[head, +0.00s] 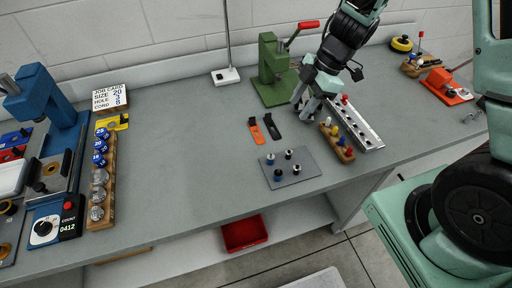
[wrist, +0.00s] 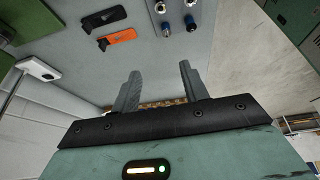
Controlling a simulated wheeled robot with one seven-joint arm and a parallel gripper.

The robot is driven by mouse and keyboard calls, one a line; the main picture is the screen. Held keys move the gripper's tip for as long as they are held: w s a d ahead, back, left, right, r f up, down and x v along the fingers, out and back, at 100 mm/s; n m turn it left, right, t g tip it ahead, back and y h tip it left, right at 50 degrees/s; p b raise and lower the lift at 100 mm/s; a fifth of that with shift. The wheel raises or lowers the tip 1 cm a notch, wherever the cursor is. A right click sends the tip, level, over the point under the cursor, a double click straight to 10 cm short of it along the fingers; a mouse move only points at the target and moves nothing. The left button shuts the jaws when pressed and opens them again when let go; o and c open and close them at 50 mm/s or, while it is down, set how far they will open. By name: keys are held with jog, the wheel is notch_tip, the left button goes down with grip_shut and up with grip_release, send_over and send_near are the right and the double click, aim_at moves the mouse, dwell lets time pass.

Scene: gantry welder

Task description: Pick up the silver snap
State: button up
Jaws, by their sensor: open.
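A grey plate (head: 309,166) on the bench holds several small upright snaps. A silver-looking snap (head: 296,169) stands at its right side, and another pale-topped snap (head: 288,154) stands at the back. My gripper (head: 304,107) is above the bench behind the plate, open and apart from the snaps. In the wrist view, the open gripper (wrist: 158,82) has nothing between its fingers, and the snaps (wrist: 190,22) show at the top edge.
A wooden block with coloured pegs (head: 343,153) and a perforated metal rail (head: 362,131) lie right of the plate. Orange (head: 256,131) and black (head: 272,127) tools lie behind it. A green press (head: 272,72) stands at the back. The bench left of the plate is clear.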

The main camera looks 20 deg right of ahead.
jog(key=b, duration=0.2)
send_near(271, 155)
jog(key=f, duration=0.2)
jog(key=shift+g, duration=0.3)
jog(key=shift+w+a+b+x, duration=0.15)
jog(key=shift+b+x, duration=0.3)
jog(key=shift+x, duration=1)
jog(key=shift+w+a+b+x, duration=0.15)
jog(key=shift+b+x, duration=0.25)
jog(key=shift+x, duration=1)
jog(key=shift+r, duration=0.2)
jog(key=shift+s, duration=0.1)
grip_shut()
